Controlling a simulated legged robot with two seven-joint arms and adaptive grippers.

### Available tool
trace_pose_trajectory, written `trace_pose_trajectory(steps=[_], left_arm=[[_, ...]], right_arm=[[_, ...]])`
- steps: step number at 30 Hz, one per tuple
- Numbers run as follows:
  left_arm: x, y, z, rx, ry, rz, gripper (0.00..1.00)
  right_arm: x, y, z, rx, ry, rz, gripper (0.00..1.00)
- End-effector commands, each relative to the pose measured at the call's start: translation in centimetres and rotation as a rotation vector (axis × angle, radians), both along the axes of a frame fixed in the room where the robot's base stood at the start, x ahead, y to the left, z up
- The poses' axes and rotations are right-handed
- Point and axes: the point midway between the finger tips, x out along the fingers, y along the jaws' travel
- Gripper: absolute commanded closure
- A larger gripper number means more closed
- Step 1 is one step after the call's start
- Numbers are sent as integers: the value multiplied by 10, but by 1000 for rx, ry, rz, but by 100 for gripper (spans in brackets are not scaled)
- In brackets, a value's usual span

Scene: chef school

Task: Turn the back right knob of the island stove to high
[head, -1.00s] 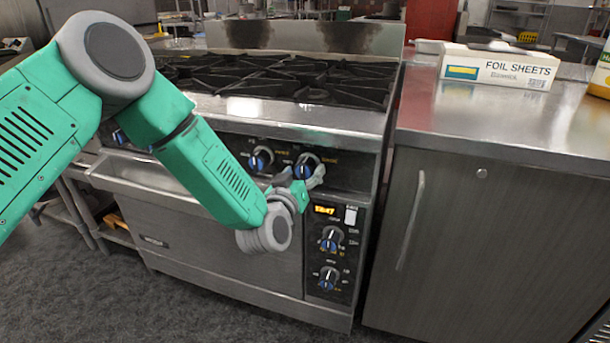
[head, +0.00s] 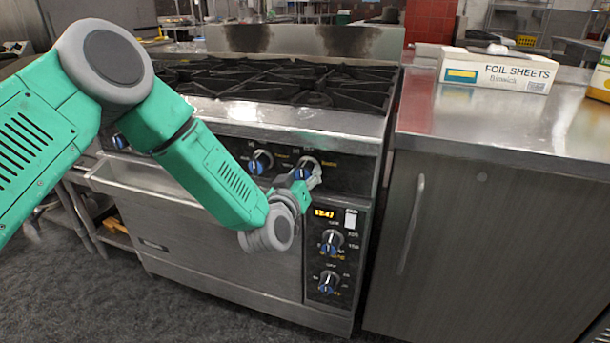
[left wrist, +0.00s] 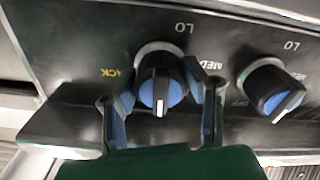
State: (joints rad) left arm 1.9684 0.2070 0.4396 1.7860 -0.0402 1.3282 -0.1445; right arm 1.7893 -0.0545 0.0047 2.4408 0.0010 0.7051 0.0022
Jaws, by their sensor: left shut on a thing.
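The island stove (head: 225,240) stands ahead with a dark control panel on its front. The rightmost knob of the upper row (head: 306,167), black and blue, is partly covered by my left gripper (head: 308,182). In the left wrist view this knob (left wrist: 161,90) sits between my two fingers, which are shut on its sides; its white mark points down in that picture. "LO" and "MED" are printed around it, and letters ending in "ACK" are at its left. My left gripper also shows in the left wrist view (left wrist: 163,108). My right gripper is not in view.
A neighbouring knob (head: 260,162) is close to the left; in the left wrist view it (left wrist: 270,90) is at the right. A steel counter (head: 470,125) with a foil box (head: 498,70) stands right.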

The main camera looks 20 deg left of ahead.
Motion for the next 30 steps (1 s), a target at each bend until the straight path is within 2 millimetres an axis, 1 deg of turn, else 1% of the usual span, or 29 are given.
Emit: trace_pose_trajectory(steps=[18,24,30], left_arm=[[0,1,-2,-453,18,2,89],[-1,1,-2,-557,22,3,89],[-1,1,-3,-613,26,4,89]], right_arm=[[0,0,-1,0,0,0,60],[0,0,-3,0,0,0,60],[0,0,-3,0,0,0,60]])
